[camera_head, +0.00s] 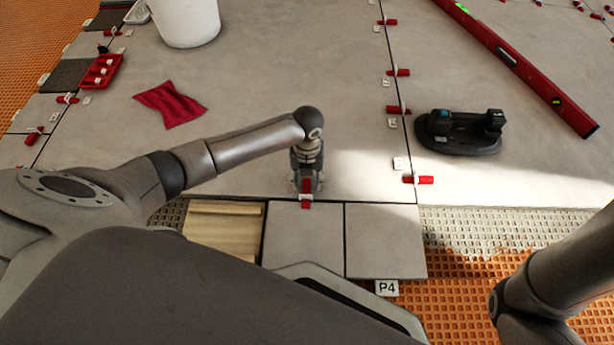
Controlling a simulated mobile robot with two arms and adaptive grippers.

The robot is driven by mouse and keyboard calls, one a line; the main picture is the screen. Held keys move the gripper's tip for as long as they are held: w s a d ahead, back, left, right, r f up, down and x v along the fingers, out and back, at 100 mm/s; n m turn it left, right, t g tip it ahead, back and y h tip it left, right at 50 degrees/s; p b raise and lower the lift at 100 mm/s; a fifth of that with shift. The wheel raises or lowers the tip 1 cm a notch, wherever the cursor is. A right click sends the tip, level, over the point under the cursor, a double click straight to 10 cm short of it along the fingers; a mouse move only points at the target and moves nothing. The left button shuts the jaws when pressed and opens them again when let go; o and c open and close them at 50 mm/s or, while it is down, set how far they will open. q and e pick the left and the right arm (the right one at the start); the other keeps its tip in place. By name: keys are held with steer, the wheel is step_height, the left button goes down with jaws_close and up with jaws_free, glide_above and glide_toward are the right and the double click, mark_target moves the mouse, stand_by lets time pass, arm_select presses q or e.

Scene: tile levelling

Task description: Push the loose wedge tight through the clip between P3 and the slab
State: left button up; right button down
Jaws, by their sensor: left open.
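A red wedge (306,204) lies across the joint between a small grey tile and the large grey slab (250,110). The tile (303,237) is left of the tile labelled P4 (385,245); its own label is not in view, so I take it as P3. My left gripper (306,188) points down right over this wedge, its open fingers around or just above it; I cannot tell whether they touch it. The clip there is hidden by the gripper. My right arm enters at the lower right; its gripper is out of view.
Several red wedges in white clips, such as one at the slab's right joint (418,180), line the seams. A black suction lifter (458,132), red level (520,66), red cloth (170,104), white bucket (188,22) and red tray (102,72) lie on the slabs. A wooden board (222,230) is left of the tile.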

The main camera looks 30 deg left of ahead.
arm_select(q)
step_height(320, 180, up, 12)
stand_by(0.5)
